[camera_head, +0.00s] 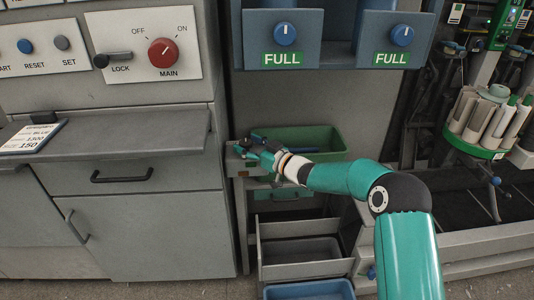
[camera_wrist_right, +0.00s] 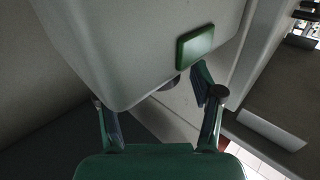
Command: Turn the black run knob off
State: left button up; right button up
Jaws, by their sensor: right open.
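I cannot single out the black run knob with certainty. In the head view a small dark knob-like shape (camera_head: 245,143) sits at my right gripper (camera_head: 260,153), on the left end of the small grey stand. The fingers partly cover it, and I cannot tell if they touch it. In the wrist view the right gripper (camera_wrist_right: 150,88) is open, its fingers spread below a grey housing (camera_wrist_right: 130,45) with a green plate (camera_wrist_right: 195,46). My left gripper is out of view.
A green bin (camera_head: 325,140) stands just right of the gripper. Above left is a panel with a red MAIN knob (camera_head: 163,53) and a black LOCK lever (camera_head: 113,59). Blue knobs (camera_head: 285,34) are overhead. An open grey drawer (camera_head: 305,272) and a blue bin (camera_head: 310,291) are below.

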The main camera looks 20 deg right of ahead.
jog(key=v, duration=1.1)
jog(key=shift+a, duration=0.1)
jog(key=s+a+f+m+g+h, duration=0.1)
jog(key=s+a+f+m+g, duration=0.15)
jog(key=f, duration=0.55)
jog(key=s+a+f+m+g+h, duration=0.1)
jog(key=s+a+f+h, duration=0.1)
jog(key=s+f, duration=0.35)
jog(key=s+a+f+m+g+h, duration=0.1)
jog(key=a+f+m+g, duration=0.15)
jog(key=f, duration=0.65)
jog(key=s+a+f+m+g, duration=0.1)
jog(key=s+a+f+g, duration=0.2)
jog(key=s, duration=0.6)
jog(key=s+a+f+g, duration=0.25)
jog(key=s+f, duration=0.25)
jog(key=s, duration=0.4)
jog(key=s+a+f+m+g, duration=0.1)
jog(key=s+f+g, duration=0.3)
jog(key=s, duration=0.5)
notch_tip(320, 180, up, 22)
jog(key=p, duration=2.3)
jog(key=shift+w+h, duration=0.4)
jog(key=shift+w, duration=0.05)
jog(key=shift+a+r, duration=0.1)
